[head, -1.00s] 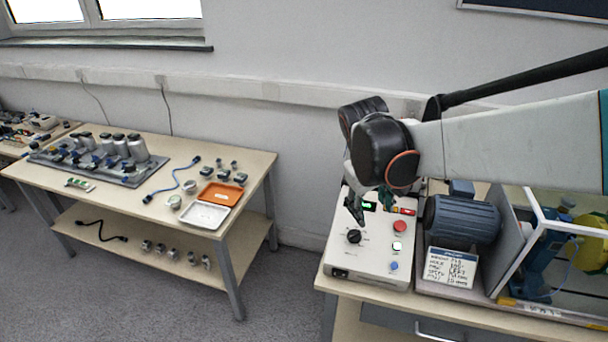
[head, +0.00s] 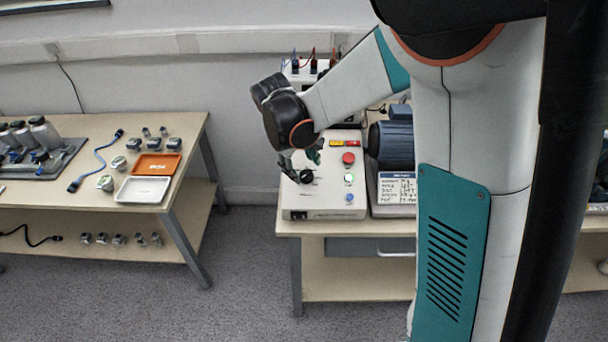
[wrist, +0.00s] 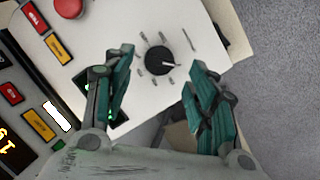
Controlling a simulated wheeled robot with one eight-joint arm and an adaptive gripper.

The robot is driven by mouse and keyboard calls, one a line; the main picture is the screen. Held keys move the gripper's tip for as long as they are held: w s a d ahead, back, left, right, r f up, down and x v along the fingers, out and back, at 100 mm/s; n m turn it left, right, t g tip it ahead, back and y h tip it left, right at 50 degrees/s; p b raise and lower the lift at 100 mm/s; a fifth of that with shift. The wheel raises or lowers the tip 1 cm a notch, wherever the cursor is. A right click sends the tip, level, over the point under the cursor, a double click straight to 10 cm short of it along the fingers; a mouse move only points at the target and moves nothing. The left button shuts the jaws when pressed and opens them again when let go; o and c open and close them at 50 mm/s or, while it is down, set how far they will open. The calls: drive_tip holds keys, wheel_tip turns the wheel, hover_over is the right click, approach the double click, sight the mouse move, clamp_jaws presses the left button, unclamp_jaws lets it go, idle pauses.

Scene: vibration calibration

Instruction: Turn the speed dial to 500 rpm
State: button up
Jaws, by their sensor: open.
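The speed dial is a round black knob (wrist: 159,61) with a pale pointer line on the white top of the control box (head: 325,203). In the wrist view its pointer is toward the right, and small marks surround it, too small to read. The dial (head: 306,177) also shows in the head view, just below my gripper. My gripper (wrist: 163,68) is open, with one teal finger on each side of the dial and visible gaps between. I cannot tell whether the fingertips reach down to the dial's height. In the head view, my gripper (head: 300,163) is partly hidden by my wrist.
A red button (head: 348,158), a pale button with green (head: 349,179) and a blue button (head: 349,197) sit right of the dial. A motor (head: 392,143) and a written card (head: 397,188) stand farther right. Orange display digits (wrist: 8,146) are cut off in the wrist view.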

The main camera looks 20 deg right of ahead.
sight(306, 173)
drive_tip(key=shift+b+x, duration=0.4)
drive_tip(key=shift+x, duration=1.25)
drive_tip(key=c, duration=1)
drive_tip(key=shift+c, duration=0.2)
